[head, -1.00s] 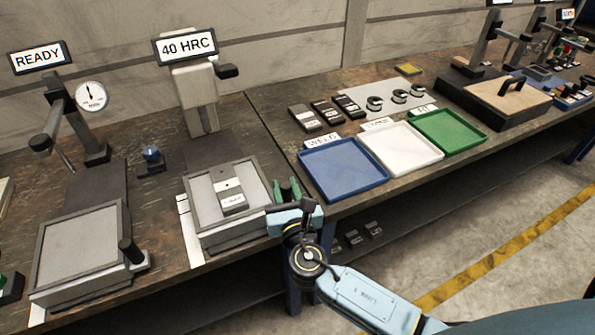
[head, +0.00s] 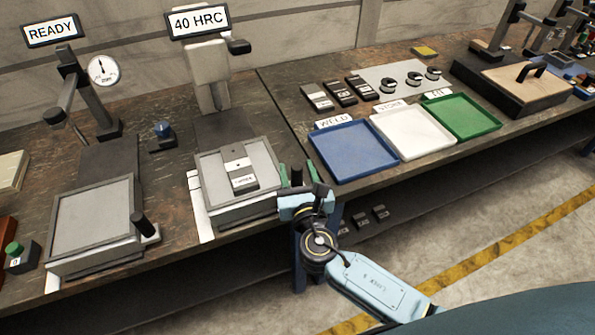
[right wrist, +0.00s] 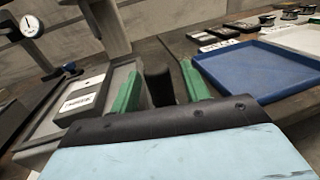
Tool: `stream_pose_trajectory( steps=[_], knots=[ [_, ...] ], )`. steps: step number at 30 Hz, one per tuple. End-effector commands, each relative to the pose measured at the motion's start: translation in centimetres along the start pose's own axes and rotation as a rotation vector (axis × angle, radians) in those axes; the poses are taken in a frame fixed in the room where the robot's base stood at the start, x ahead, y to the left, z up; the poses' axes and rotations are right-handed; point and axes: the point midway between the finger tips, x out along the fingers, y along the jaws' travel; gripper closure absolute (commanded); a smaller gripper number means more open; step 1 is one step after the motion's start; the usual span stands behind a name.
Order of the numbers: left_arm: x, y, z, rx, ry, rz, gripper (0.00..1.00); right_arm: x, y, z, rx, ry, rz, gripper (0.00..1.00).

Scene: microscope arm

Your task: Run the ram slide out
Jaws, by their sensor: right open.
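The hardness tester with the 40 HRC display (head: 199,22) has a grey slide tray (head: 208,170) at its base, carrying a labelled grey block (head: 240,172). My right gripper (head: 297,178) is at the tray's front right corner, its green fingers open. A black upright handle (head: 296,174) stands between the fingers. In the right wrist view the handle (right wrist: 160,86) shows between the two fingers of the right gripper (right wrist: 160,88), with gaps on both sides. The handle's lower part is hidden by the gripper body. My left gripper is not in view.
Blue (head: 350,150), white (head: 412,134) and green (head: 462,117) trays lie right of the gripper. Open floor lies in front of the bench.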

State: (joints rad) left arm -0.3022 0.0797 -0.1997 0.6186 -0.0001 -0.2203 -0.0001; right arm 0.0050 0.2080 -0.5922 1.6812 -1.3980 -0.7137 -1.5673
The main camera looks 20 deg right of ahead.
Motion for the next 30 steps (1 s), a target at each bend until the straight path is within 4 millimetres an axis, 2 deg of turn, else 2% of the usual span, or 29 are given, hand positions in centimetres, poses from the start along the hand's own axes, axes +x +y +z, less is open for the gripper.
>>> stream_pose_trajectory(
  steps=[5, 18, 24, 30],
  knots=[
    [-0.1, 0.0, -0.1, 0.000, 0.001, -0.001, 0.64, -1.7, 0.0, -0.1, -0.001, 0.002, 0.000, 0.54],
    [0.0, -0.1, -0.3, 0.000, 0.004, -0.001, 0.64, -11.0, 0.0, -0.1, 0.001, 0.004, 0.001, 0.54],
    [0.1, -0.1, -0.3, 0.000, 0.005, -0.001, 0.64, -13.0, 0.0, -0.1, -0.001, 0.002, 0.001, 0.54],
    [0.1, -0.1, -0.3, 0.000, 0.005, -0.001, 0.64, -13.4, 0.0, -0.1, 0.000, 0.001, 0.000, 0.54]
  ],
)
